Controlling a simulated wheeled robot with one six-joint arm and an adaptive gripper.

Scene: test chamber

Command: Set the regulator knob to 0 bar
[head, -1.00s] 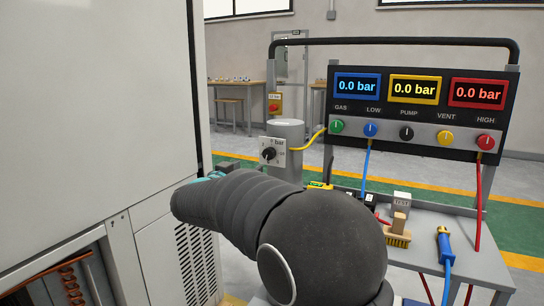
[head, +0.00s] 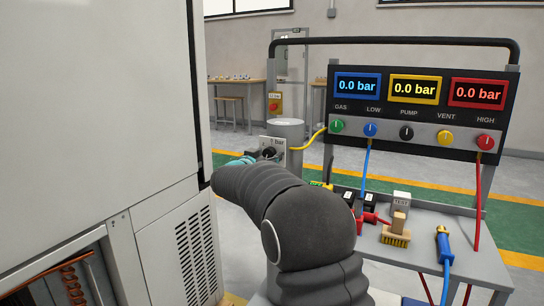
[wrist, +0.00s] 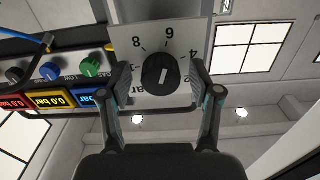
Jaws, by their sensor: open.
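The regulator knob (wrist: 162,74) is round and black with a pale pointer mark, in the middle of a pale dial plate (wrist: 183,41) marked 8, 6, 4 and "bar". In the wrist view the mark stands nearly upright; I cannot tell its exact reading. My gripper (wrist: 155,79) is open, with one finger on each side of the knob and gaps between. In the head view the dial plate (head: 277,142) is on a grey cylinder (head: 287,128), and my gripper (head: 250,159) partly covers its lower left.
A gauge panel (head: 418,105) with three displays at 0.0 bar and a row of coloured knobs stands at the right. Below it, a grey cart top (head: 455,255) holds a brush (head: 397,233) and a blue tool (head: 444,245). A large white cabinet (head: 90,100) closely flanks my arm at left.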

